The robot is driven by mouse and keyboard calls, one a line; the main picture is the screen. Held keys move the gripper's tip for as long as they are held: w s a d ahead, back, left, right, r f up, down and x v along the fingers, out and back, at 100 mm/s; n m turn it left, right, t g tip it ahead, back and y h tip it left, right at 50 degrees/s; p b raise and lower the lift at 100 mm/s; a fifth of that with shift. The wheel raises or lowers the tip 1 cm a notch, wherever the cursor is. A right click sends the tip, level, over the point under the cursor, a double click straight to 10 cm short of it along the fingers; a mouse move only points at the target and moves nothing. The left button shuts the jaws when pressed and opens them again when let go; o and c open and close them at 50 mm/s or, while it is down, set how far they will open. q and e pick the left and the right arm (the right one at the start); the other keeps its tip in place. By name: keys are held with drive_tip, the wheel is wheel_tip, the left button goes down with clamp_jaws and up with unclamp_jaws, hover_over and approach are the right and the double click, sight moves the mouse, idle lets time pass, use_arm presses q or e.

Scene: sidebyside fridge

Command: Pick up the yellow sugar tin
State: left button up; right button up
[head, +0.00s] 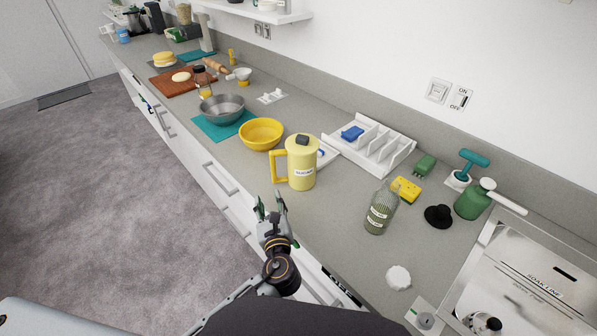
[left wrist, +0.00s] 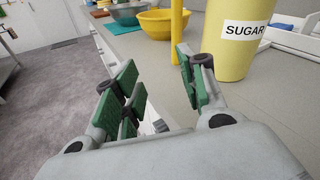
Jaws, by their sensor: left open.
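The yellow sugar tin (head: 302,164) stands upright on the grey counter, with a dark knob on its lid, a handle on its left side and a white label. In the left wrist view the tin (left wrist: 231,55) stands just beyond and to the right of my left gripper (left wrist: 160,85), and its upright yellow handle (left wrist: 177,25) shows beyond the fingers. My left gripper (head: 270,205) is open and empty at the counter's front edge, apart from the tin. My right gripper is in neither view.
A yellow bowl (head: 261,134) and a metal bowl (head: 222,108) stand left of the tin. A white divided tray (head: 372,146) lies behind it. A glass bottle (head: 381,211) stands to its right, nearer the sink (head: 520,275). Counter between tin and bottle is clear.

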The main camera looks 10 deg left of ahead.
sight(273, 168)
use_arm(q)
drive_tip(key=d+r+m, duration=0.1)
drive_tip(key=d+r+m+t, duration=0.1)
drive_tip(key=m, duration=0.1)
drive_tip(key=shift+w+d+r+t, duration=0.15)
drive_tip(key=shift+r+t, duration=0.1)
drive_tip(key=shift+t, duration=0.05)
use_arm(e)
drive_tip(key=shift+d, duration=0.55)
use_arm(q)
drive_tip(key=shift+w, duration=0.15)
drive_tip(key=p+x, duration=0.1)
drive_tip(key=x, duration=0.7)
drive_tip(key=shift+w+f, duration=0.1)
drive_tip(key=shift+w, duration=0.1)
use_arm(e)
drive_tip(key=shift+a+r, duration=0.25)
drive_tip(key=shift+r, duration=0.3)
use_arm(q)
drive_tip(key=shift+w, duration=0.1)
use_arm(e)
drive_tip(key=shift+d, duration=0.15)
